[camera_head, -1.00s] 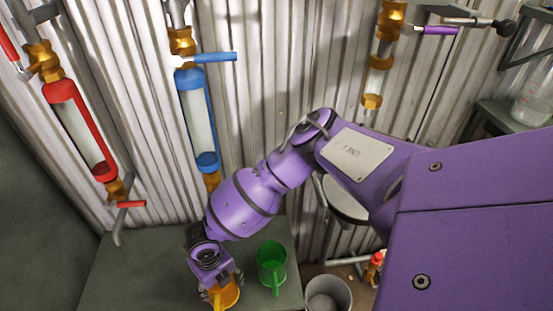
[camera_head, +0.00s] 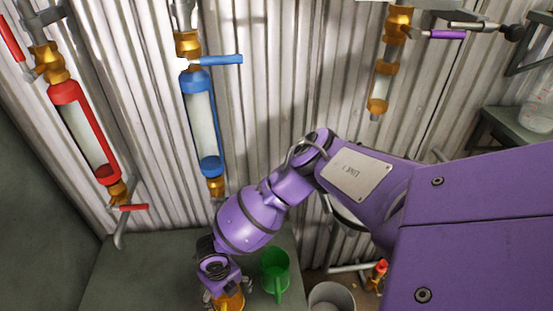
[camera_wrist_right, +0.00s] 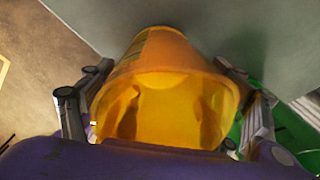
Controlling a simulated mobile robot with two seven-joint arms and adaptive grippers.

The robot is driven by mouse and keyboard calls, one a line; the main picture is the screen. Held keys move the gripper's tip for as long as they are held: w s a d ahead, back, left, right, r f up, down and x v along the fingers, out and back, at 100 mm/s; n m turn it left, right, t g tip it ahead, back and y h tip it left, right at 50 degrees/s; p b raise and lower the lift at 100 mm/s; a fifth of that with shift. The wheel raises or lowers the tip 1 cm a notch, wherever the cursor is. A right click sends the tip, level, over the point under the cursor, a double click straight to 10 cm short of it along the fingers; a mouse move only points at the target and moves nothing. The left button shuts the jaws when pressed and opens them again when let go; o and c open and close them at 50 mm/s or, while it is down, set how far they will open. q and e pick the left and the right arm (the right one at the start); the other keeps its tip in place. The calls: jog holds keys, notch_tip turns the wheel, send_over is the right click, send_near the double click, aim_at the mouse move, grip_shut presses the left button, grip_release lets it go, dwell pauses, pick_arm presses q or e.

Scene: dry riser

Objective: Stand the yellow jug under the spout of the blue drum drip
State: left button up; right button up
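The yellow jug (camera_head: 232,300) is at the bottom edge of the head view, over the green-grey bench, partly hidden by my right gripper (camera_head: 227,287). In the right wrist view the jug (camera_wrist_right: 160,95) fills the space between the fingers of my right gripper (camera_wrist_right: 163,66), its open mouth toward the camera. The fingertips lie against both its sides. I cannot tell whether its base touches the bench. The blue drum drip (camera_head: 201,125) hangs on the wall, with its brass outlet (camera_head: 216,187) behind my right arm; its spout end is mostly hidden. My left gripper is not in view.
A green jug (camera_head: 275,272) stands close right of the yellow jug. The bench (camera_head: 140,265) is clear to the left. The red drum drip (camera_head: 85,130) and its bent spout (camera_head: 120,232) hang at left. A grey bin (camera_head: 331,298) stands right of the bench.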

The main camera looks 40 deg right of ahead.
jog(key=shift+w+r, duration=0.15)
jog(key=shift+r, duration=0.35)
notch_tip(320, 180, up, 12)
jog(key=p, duration=0.1)
jog(key=shift+f+p, duration=0.2)
jog(key=shift+p, duration=0.1)
dwell(0.3)
